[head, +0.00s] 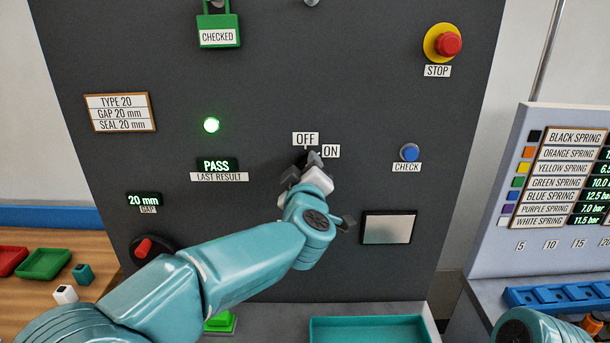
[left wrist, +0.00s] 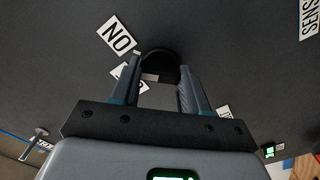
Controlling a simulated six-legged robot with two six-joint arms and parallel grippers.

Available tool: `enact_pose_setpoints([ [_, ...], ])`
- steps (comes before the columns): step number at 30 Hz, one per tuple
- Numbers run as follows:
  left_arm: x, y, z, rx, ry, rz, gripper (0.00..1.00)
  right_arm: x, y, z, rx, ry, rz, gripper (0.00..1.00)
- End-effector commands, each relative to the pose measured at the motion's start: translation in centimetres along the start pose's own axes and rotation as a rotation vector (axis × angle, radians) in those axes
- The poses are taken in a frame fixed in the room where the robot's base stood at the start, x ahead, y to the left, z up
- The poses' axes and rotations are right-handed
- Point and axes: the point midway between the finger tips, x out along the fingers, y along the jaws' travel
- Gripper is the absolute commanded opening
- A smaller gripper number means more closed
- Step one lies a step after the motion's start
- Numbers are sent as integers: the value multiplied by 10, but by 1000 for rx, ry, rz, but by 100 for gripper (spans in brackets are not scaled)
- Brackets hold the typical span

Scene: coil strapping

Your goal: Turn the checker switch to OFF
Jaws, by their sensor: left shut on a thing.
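The checker switch (head: 313,157) is a dark round knob on the dark grey panel, mostly hidden behind my left gripper in the head view. The OFF label (head: 306,139) is above it and the ON label (head: 331,151) is to its upper right. My left gripper (head: 305,168) is at the switch, shut on it. In the left wrist view the black knob (left wrist: 160,62) sits between the two fingers of my left gripper (left wrist: 163,78). Which label the knob points to cannot be told. My right gripper is not in view.
A teal tray (head: 368,322) lies below. A spring chart (head: 568,180) stands at right.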

Motion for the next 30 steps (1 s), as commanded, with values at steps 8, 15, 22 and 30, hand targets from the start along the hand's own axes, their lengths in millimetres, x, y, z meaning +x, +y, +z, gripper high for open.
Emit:
enact_pose_setpoints([
  [8, 0, -1, 1, -263, 2, 3, 14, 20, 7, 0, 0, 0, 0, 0],
  [15, 0, -1, 0, -478, 2, 4, 14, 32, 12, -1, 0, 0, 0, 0],
  [22, 0, 0, -1, -642, 2, 5, 14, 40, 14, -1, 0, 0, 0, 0],
  [30, 0, 1, -2, -755, 2, 5, 14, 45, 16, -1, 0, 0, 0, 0],
])
